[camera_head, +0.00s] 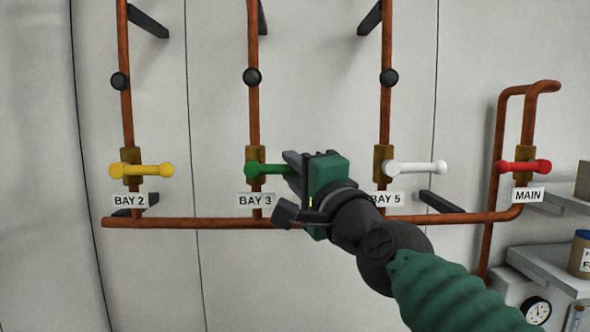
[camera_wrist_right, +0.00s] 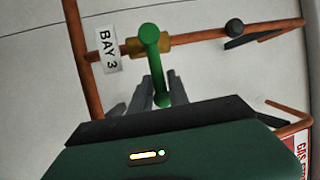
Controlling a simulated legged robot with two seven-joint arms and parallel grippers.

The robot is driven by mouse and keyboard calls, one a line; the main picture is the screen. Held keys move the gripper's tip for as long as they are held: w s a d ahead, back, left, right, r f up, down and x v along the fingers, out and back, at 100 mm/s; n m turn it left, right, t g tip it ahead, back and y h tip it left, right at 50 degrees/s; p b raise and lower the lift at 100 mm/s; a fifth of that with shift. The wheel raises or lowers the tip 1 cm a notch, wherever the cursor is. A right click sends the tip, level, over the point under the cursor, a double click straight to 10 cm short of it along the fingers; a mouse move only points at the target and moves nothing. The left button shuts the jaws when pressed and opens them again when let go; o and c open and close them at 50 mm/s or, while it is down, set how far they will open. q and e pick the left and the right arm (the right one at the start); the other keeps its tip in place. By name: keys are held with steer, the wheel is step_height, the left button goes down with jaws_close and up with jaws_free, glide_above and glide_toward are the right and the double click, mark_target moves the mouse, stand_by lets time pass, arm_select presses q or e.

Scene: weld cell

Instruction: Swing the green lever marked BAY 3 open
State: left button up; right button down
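The green lever (camera_head: 266,169) marked BAY 3 lies level, pointing right from its brass valve on an upright copper pipe. The white BAY 3 label (camera_head: 255,200) is just below it. My right gripper (camera_head: 292,171) is at the lever's free end. In the right wrist view the green lever (camera_wrist_right: 153,62) runs down between the grey fingers of my right gripper (camera_wrist_right: 160,88), one on each side. The fingers are close to the lever, but I cannot tell whether they press on it. The lever's far end is partly hidden in the head view. My left gripper is out of view.
A yellow lever (camera_head: 141,170) at BAY 2 is on the left. A white lever (camera_head: 417,167) at BAY 5 and a red lever (camera_head: 523,167) at MAIN are on the right. A horizontal copper pipe (camera_head: 180,223) runs below. Shelves (camera_head: 545,265) stand at lower right.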

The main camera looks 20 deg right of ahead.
steer(key=shift+a+f, duration=0.15)
steer(key=shift+a, duration=0.35)
steer(key=shift+d, duration=0.1)
steer(key=shift+d, duration=0.15)
stand_by(0.5)
steer(key=shift+w, duration=0.1)
